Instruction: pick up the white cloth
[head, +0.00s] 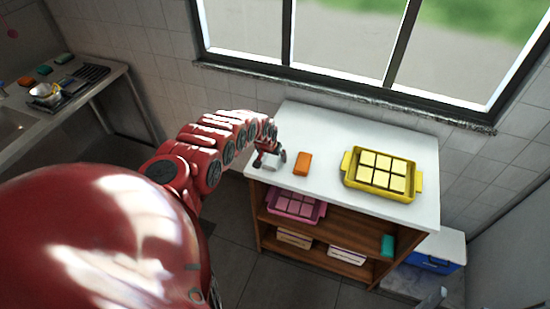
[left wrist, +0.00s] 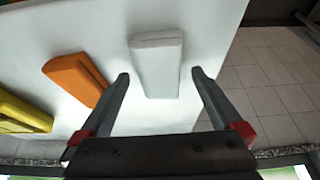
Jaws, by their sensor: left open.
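The white cloth (left wrist: 156,65) is a folded, block-like piece lying flat on the white counter top (head: 330,135). In the left wrist view it lies between the tips of my left gripper (left wrist: 160,74), with a gap to each finger. My left gripper is open and empty. In the head view the left gripper (head: 270,160) is over the counter's left end and partly hides the cloth there. My right gripper does not show in either view.
An orange folded cloth (head: 303,163) lies just right of the left gripper. A yellow tray (head: 420,183) with several pale yellow blocks stands farther right. Shelves below hold a pink tray (head: 322,209) and a teal piece (head: 387,245). The counter's back middle is clear.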

